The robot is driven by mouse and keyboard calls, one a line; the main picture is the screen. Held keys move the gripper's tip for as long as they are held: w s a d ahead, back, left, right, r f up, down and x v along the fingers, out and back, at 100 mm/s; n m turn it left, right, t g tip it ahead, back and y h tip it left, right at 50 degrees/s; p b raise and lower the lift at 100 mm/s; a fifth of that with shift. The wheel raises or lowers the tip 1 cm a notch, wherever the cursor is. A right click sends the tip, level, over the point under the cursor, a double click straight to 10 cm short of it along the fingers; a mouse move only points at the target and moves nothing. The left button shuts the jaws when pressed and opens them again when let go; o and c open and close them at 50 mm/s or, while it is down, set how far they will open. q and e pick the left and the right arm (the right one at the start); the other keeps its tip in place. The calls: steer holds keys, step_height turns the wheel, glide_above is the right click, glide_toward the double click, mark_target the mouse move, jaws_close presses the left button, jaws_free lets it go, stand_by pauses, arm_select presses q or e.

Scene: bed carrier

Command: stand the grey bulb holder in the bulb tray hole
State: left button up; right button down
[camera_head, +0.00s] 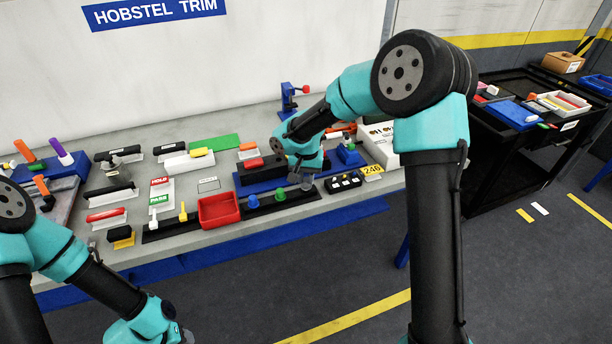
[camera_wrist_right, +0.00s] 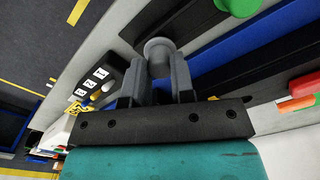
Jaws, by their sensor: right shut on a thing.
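The grey bulb holder (camera_wrist_right: 158,50) is between the fingers of my right gripper (camera_wrist_right: 157,84), which is shut on it. In the head view the grey holder (camera_head: 307,186) shows small under the right gripper (camera_head: 303,178), at the right end of the black bulb tray (camera_head: 266,206). The tray also shows in the wrist view (camera_wrist_right: 190,22). A blue holder (camera_head: 253,201) and a green holder (camera_head: 280,195) stand in the tray. The holder's lower end and the hole are hidden, so I cannot tell whether it is seated. My left gripper's fingers are out of the picture at bottom left.
A red bin (camera_head: 219,210) stands left of the tray. A black block with white labels (camera_head: 343,182) is close on the right. A blue rail (camera_head: 262,185) lies behind. The bench's front edge is close in front of the tray.

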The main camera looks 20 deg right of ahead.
mark_target(306, 180)
steer(key=shift+f, duration=0.75)
steer(key=c, duration=0.9)
jaws_free()
step_height(306, 180, up, 17)
steer(key=shift+r, duration=0.2)
steer(key=shift+f, duration=0.1)
stand_by(0.4)
